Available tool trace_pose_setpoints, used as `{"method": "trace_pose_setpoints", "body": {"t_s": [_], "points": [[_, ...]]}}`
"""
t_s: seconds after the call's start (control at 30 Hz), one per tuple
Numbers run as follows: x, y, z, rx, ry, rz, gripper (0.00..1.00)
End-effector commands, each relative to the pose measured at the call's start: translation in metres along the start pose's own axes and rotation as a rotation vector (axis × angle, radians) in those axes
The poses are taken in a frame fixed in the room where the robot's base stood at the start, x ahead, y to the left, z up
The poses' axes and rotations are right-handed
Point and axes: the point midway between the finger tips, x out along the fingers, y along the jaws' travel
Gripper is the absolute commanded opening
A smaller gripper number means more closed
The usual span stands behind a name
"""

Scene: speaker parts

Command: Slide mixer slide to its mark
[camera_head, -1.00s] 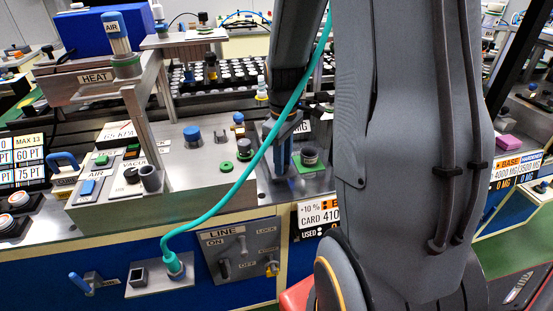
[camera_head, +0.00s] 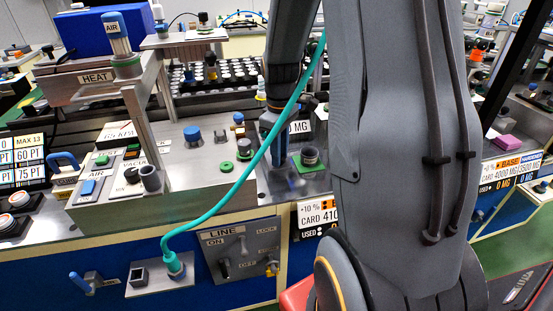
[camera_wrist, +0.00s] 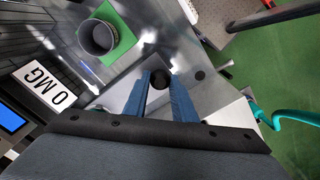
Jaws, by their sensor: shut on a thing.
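In the wrist view, the two blue fingers of my gripper (camera_wrist: 161,88) are shut on a dark round knob (camera_wrist: 160,77), which I take to be the mixer slide. It stands on a shiny metal plate, and the fingers cover part of it. A dark round spot (camera_wrist: 199,75) lies on the plate to its right, apart from it; I cannot tell whether it is the mark. In the head view, my gripper (camera_head: 271,142) points down at the metal plate right of the white-topped bench unit, and the knob cannot be made out there.
A dark grey cup (camera_head: 310,155) stands on a green pad (camera_head: 301,167) close to the gripper. An "MG" display (camera_head: 299,127) is behind it. A teal hose (camera_head: 236,186) hangs in front of the bench. Blue and green knobs stand to the left.

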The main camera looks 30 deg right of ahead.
Motion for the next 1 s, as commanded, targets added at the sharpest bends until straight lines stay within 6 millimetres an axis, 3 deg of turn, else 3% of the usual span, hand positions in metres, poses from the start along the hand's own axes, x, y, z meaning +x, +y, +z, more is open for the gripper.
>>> {"method": "trace_pose_setpoints", "body": {"t_s": [1.0], "points": [[0.000,0.026,-0.027,0.000,0.001,0.001,0.02]]}}
